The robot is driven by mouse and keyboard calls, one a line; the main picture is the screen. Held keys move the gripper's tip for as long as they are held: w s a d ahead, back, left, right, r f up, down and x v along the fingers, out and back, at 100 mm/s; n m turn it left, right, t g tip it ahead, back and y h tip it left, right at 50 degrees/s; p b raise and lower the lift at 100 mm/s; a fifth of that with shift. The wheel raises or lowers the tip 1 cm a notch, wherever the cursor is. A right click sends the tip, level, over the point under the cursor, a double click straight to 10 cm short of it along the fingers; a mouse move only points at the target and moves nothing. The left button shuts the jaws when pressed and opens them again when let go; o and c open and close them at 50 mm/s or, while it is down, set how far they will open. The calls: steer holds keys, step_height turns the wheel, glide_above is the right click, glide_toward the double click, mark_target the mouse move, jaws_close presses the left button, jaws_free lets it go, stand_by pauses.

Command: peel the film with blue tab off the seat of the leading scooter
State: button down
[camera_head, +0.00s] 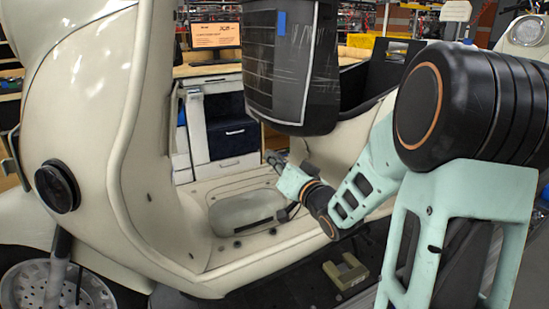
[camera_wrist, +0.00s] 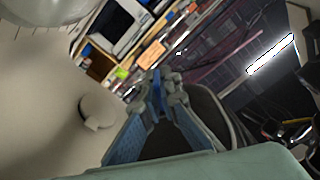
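The cream scooter (camera_head: 80,110) fills the left and middle of the head view. Its dark seat (camera_head: 325,75) hangs at the top centre, with glossy, creased film (camera_head: 262,50) over its left face. A blue tab (camera_head: 281,22) shows near the top of that film. My gripper (camera_head: 273,158) is below the seat and left of its lower end, above the footboard, apart from the film and tab. In the wrist view my gripper (camera_wrist: 162,88) shows bluish fingers drawing close together at the far end; whether the tips meet is unclear. The film tab is not identifiable there.
The scooter's footboard (camera_head: 215,190) lies under my gripper, with the front shield (camera_head: 120,150) to its left. Behind are a workbench with drawers (camera_head: 228,135) and a monitor (camera_head: 215,35). A second scooter's headlamp (camera_head: 527,31) shows at the upper right.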

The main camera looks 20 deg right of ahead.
steer(key=shift+s+a+f+b, duration=0.4)
steer(key=shift+s+a+f, duration=0.1)
steer(key=shift+s+a, duration=0.25)
steer(key=shift+s+a+f+b, duration=0.35)
steer(key=shift+s+a+f, duration=0.2)
steer(key=shift+s, duration=0.3)
steer(key=shift+s+a+f+b, duration=0.45)
steer(key=shift+s+a, duration=0.2)
steer(key=shift+s, duration=0.15)
steer(key=shift+f, duration=0.1)
